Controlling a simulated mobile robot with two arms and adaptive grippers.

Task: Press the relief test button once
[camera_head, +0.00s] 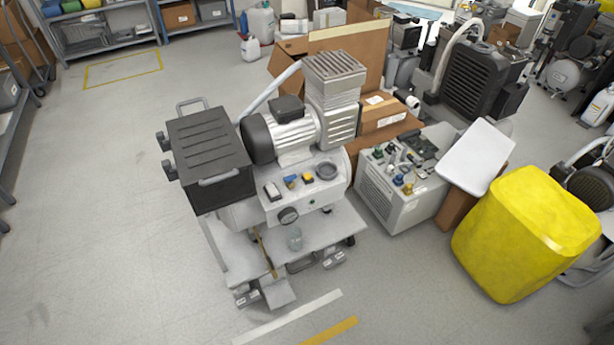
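A white and black dental compressor (297,134) stands on a low white stand in the middle of the head view. Its front panel carries a light rocker-like switch (272,191), a blue control (291,181), a small yellow and dark control (307,178) and a dark round ring (327,170). A round dark gauge or knob (288,215) sits lower on the front. No label is readable, so I cannot tell which control is the relief test button. Neither of my grippers is in view.
A grey unit (385,196) with several coloured fittings stands right of the compressor, near cardboard boxes (382,115). A yellow covered object (520,235) stands farther right. Shelves (105,48) line the back left. The floor (110,220) is clear at left and in front.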

